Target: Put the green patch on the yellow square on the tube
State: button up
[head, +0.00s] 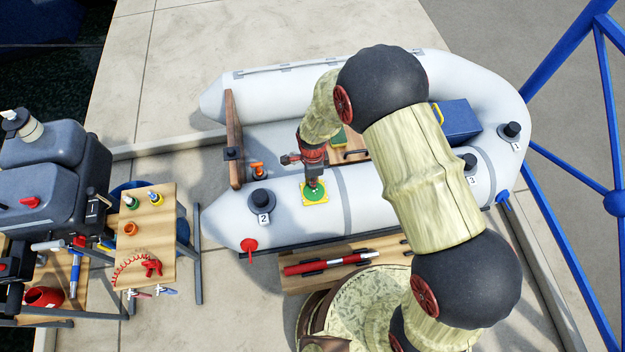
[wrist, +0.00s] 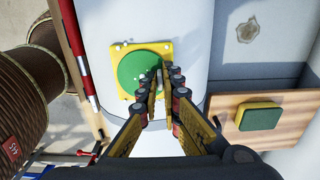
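The green patch (head: 315,191) is a round disc on the yellow square (head: 304,203) on the near grey tube (head: 375,205) of the boat. In the wrist view, the green patch (wrist: 132,68) looks flat within the yellow square (wrist: 122,50), whose corners show around it. My gripper (head: 316,184) points down at the patch's right part. In the wrist view, its fingertips (wrist: 163,78) are close together over the patch's right edge. They hide that edge, and I cannot tell whether they grip it or only sit close above it.
A black fitting marked 2 (head: 262,201) stands left of the square. A yellow-and-green pad (wrist: 258,116) lies on the boat's wooden board. A blue box (head: 455,118) sits inside the boat at right. A red-and-black pump (head: 328,263) lies on planks in front.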

jog(key=o, duration=0.4)
jog(key=shift+c, duration=0.2)
jog(key=shift+r, duration=0.15)
jog(key=s+d+r+n+t+p, duration=0.15)
jog(key=d+r, duration=0.25)
jog(key=r, duration=0.8)
jog(key=d+r+n, duration=0.3)
jog(key=d+r, duration=0.1)
jog(key=r, duration=0.7)
jog(key=s+d+r+n+t+p, duration=0.15)
jog(key=d+r, duration=0.25)
jog(key=r, duration=0.8)
jog(key=s+d+r+n+t, duration=0.2)
jog(key=s+d+r+n, duration=0.7)
jog(key=s, duration=0.5)
notch_tip(320, 180, up, 2)
jog(key=shift+s+d+r+t, duration=0.1)
jog(key=shift+s+d+t, duration=0.25)
jog(key=shift+d, duration=0.35)
